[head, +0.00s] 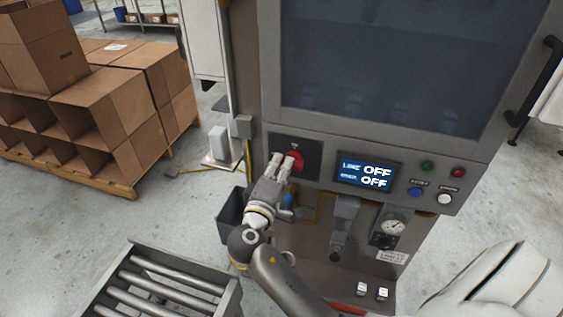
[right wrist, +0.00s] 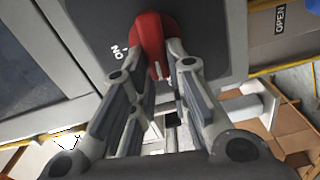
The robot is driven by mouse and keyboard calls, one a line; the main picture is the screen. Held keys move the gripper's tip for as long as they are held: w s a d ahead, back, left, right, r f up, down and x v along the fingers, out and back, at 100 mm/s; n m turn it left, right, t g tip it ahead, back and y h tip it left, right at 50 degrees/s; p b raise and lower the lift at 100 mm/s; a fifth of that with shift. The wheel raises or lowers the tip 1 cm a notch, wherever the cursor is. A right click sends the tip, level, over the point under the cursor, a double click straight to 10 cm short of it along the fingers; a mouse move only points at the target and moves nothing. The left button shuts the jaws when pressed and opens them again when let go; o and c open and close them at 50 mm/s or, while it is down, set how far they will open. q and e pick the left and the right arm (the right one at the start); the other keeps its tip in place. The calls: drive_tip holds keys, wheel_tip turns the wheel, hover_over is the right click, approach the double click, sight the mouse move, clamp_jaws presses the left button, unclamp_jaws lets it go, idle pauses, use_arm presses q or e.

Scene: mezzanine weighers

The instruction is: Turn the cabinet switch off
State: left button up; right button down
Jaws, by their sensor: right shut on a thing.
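The cabinet switch is a red rotary knob (head: 294,161) on a dark plate at the left of the cabinet's control panel. My right gripper (head: 284,163) is at the knob, with its fingers shut on it. In the right wrist view the red knob (right wrist: 150,38) sits between the two fingertips (right wrist: 154,62), and an "ON" label shows beside it. The fingers cover part of the knob in the head view. The panel's display (head: 365,176) reads "OFF" on both of its lines. My left gripper is not in view.
Green, red, blue and white buttons (head: 445,199) sit right of the display. A pressure gauge (head: 393,227) is below. A roller conveyor (head: 228,297) stands at the lower left. Cardboard boxes (head: 110,105) are stacked on a pallet behind it. A dark bin (head: 230,214) stands beside the cabinet.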

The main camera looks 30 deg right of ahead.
drive_tip(key=shift+f+n+p, duration=0.15)
drive_tip(key=shift+n+p, duration=0.15)
drive_tip(key=shift+n, duration=0.4)
drive_tip(key=c, duration=1.4)
unclamp_jaws()
drive_tip(key=v, duration=1.2)
